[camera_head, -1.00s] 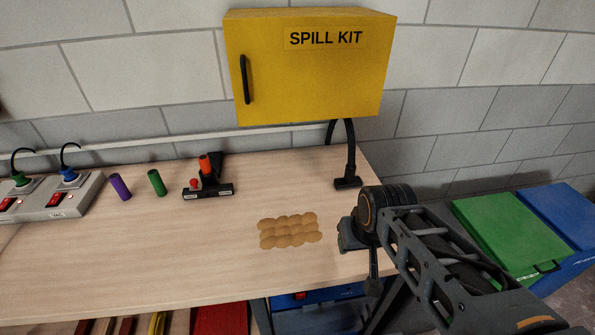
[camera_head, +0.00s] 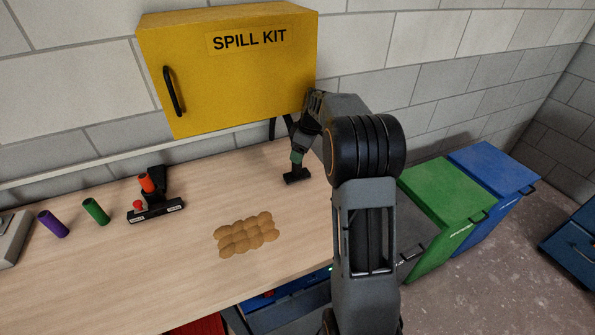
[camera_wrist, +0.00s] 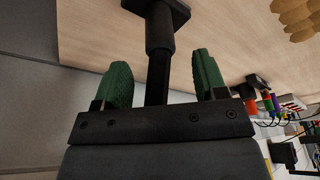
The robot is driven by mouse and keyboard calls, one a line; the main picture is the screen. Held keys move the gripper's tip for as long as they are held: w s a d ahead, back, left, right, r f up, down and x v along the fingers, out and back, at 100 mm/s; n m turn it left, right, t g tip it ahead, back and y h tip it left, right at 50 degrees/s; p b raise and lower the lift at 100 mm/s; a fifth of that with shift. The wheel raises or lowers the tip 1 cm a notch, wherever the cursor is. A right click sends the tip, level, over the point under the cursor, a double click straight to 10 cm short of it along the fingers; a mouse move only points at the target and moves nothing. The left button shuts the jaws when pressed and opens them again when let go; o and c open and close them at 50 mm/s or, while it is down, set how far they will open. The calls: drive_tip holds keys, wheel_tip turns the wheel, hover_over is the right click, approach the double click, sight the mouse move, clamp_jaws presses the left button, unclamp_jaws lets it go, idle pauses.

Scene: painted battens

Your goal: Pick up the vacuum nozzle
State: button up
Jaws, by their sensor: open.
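The vacuum nozzle stands on the bench near its right end, under the yellow cabinet. In the head view its flat black foot (camera_head: 297,176) shows below my gripper (camera_head: 297,157); the upper part is mostly hidden by my arm. In the wrist view the black nozzle tube (camera_wrist: 160,45) runs between the two green fingers of my gripper (camera_wrist: 162,78). The fingers are open, with a visible gap on each side of the tube.
A tan lumpy patch (camera_head: 246,234) lies on the bench (camera_head: 130,270). A black tool with an orange knob (camera_head: 155,208), a green cylinder (camera_head: 96,211) and a purple cylinder (camera_head: 53,224) are left. The yellow spill kit cabinet (camera_head: 240,75) hangs close above. Green (camera_head: 450,195) and blue (camera_head: 497,170) bins stand right.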

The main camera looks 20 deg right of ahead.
drive_tip(key=shift+p+x, duration=0.7)
drive_tip(key=shift+x, duration=2.75)
drive_tip(key=shift+c, duration=0.3)
drive_tip(key=c, duration=1)
drive_tip(key=shift+r, duration=0.15)
drive_tip(key=shift+r, duration=0.55)
drive_tip(key=s+a+r+b, duration=0.3)
drive_tip(key=s+a+r, duration=0.6)
drive_tip(key=s+r, duration=0.1)
drive_tip(key=shift+a+r+b, duration=0.35)
drive_tip(key=shift+r+b, duration=0.05)
drive_tip(key=shift+r, duration=0.45)
drive_tip(key=shift+s, duration=0.1)
